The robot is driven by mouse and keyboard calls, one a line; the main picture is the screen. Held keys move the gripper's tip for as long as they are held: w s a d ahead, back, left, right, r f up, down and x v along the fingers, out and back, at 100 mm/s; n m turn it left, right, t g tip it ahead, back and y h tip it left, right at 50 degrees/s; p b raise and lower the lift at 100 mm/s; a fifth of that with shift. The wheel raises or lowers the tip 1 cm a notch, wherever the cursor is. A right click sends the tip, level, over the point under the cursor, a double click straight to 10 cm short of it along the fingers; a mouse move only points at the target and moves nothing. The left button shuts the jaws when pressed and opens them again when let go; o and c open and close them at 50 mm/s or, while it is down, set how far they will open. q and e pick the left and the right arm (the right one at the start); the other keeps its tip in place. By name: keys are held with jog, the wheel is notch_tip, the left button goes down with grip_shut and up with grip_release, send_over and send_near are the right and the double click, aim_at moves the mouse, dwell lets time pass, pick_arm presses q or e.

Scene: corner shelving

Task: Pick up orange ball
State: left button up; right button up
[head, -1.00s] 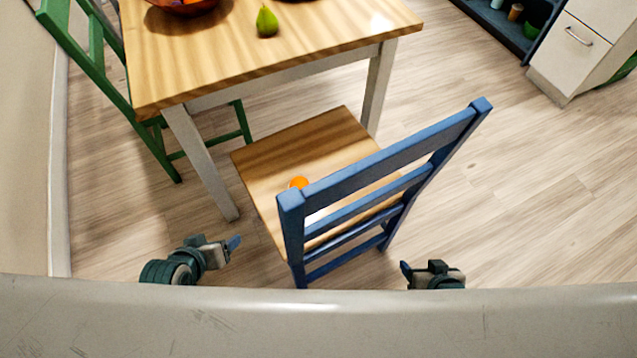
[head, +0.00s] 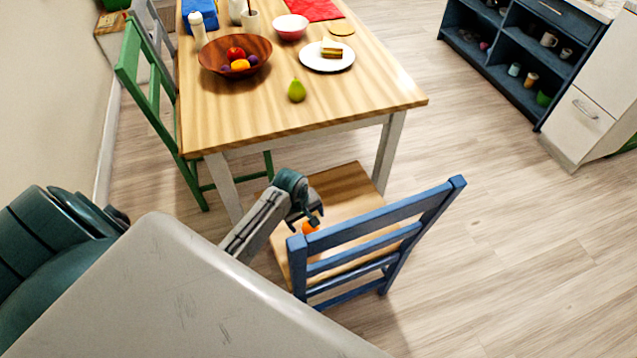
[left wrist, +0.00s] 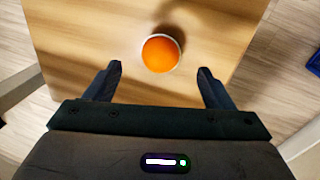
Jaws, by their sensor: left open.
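The orange ball (head: 309,227) sits on the wooden seat of the blue chair, partly hidden by my gripper and the chair back in the head view. In the left wrist view the ball (left wrist: 160,54) is round and whole, with a pale rim around it. My left gripper (head: 314,217) is over the seat, close to the ball. Its two fingers (left wrist: 158,78) are open, one to each side, with the ball between their lines and a little beyond the tips. Nothing is in the jaws. My right gripper is out of view.
The blue chair's back (head: 385,226) rises close to the right of my left gripper. The wooden table (head: 350,100) stands behind, with a pear (head: 297,90), a fruit bowl (head: 220,68) and a plate (head: 312,62). A green chair (head: 150,90) stands at left. Floor at right is clear.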

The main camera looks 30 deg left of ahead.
aim_at(308, 225)
pick_arm(q)
jog(key=shift+w+d+f, duration=0.1)
jog(key=shift+w+f, duration=0.05)
jog(key=shift+f, duration=0.5)
jog(key=shift+w+f, duration=0.1)
jog(key=shift+f, duration=0.5)
jog(key=f, duration=0.2)
jog(key=w+f, duration=0.1)
jog(key=f, duration=0.1)
jog(key=shift+a+f, duration=0.2)
jog(key=shift+f+b, duration=0.25)
jog(key=shift+b, duration=0.05)
jog(key=c, duration=1)
jog(key=shift+c, duration=0.2)
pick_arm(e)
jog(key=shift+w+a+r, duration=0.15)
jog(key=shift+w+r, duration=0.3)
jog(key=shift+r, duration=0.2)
